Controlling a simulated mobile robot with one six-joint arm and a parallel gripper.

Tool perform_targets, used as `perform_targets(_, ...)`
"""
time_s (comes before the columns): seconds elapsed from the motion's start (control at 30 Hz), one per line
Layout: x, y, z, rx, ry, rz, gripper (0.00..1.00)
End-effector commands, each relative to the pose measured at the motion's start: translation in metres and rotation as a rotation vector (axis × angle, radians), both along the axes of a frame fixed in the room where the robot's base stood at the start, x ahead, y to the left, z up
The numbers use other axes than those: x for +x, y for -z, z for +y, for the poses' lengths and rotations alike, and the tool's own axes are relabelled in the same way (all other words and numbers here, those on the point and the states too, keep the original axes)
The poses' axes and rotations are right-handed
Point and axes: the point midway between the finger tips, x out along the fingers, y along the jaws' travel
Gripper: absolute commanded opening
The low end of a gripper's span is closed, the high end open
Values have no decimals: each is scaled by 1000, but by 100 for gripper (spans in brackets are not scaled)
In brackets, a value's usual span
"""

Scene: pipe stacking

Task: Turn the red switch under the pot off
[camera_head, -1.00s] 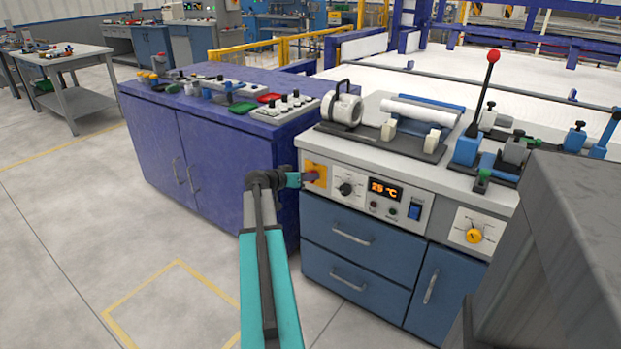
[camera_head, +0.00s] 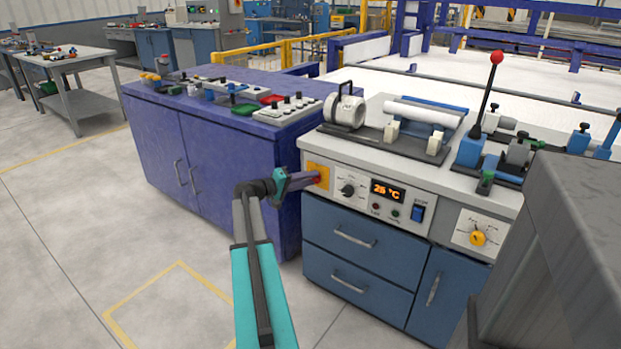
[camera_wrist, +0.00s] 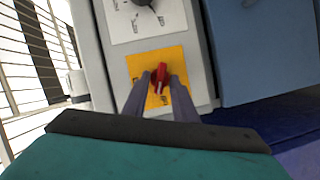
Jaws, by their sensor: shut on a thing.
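The red switch (camera_wrist: 160,78) sits on a yellow plate (camera_wrist: 145,65) in the wrist view, between my two grey fingers. My gripper (camera_wrist: 160,80) is shut on it, with a finger along each side. The knob looks slightly tilted. In the head view, my gripper (camera_head: 318,178) reaches the yellow plate (camera_head: 318,170) at the left end of the bench's front panel, and the fingers largely hide the switch. A white round vessel with a black handle (camera_head: 344,112), possibly the pot, stands on the bench above it.
Right of the plate are a black dial (camera_head: 348,191), an orange temperature display (camera_head: 387,191) and a blue rocker switch (camera_head: 418,213). A purple cabinet (camera_head: 225,160) stands to the left. A grey block (camera_head: 580,230) fills the right foreground. Floor at left is free.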

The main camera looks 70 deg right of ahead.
Motion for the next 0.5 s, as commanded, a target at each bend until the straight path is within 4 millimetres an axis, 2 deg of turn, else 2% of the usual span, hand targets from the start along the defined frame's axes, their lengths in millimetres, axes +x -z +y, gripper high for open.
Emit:
perform_targets(0.2, -4, 4, 1, 49, 14, 174, 3)
perform_targets(0.5, -5, 6, 1, 87, 14, 317, 3)
